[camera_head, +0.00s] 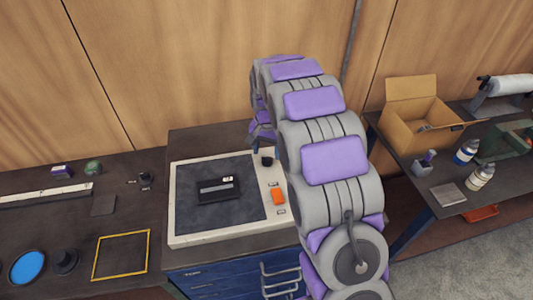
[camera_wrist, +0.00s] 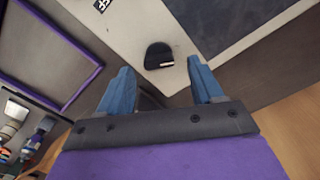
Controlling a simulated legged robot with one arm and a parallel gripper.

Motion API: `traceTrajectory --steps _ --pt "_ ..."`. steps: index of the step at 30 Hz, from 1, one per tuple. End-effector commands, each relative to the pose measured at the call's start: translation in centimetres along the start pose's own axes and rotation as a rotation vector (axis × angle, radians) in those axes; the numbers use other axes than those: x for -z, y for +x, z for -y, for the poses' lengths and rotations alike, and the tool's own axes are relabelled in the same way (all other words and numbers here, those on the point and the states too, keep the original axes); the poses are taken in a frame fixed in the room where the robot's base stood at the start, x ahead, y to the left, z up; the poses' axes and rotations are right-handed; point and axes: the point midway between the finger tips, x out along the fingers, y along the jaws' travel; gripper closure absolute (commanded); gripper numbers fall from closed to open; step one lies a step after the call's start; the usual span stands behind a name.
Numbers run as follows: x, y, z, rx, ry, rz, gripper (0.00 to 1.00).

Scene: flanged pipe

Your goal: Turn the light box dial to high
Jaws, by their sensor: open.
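The light box (camera_head: 181,228) is a white-framed panel with a dark screen, lying on the bench. Its black dial (camera_head: 267,161) sits on the white strip right of the screen. In the wrist view the dial (camera_wrist: 158,52) is a dark knob with a small white mark at its lower right edge. My gripper (camera_wrist: 159,68) is open, its two blue fingers apart on either side of the dial's lower end. The dial appears just beyond the fingertips; contact cannot be told. In the head view my gripper is mostly hidden by my arm.
An orange switch (camera_head: 278,196) is on the same strip. A small black item (camera_head: 218,190) lies on the screen. Part of a printed label (camera_wrist: 103,5) shows near the dial. A cardboard box (camera_head: 408,120) and bottles (camera_head: 467,151) stand on the right table; a wooden wall is behind.

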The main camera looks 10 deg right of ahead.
Motion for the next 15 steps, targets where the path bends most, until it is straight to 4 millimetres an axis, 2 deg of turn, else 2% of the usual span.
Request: traceTrajectory --steps 1,15 --pt "0.1 -1.2 0.1 0.003 0.000 -0.006 0.34" --pt "0.2 -11.5 0.2 0.003 0.000 -0.006 0.34"
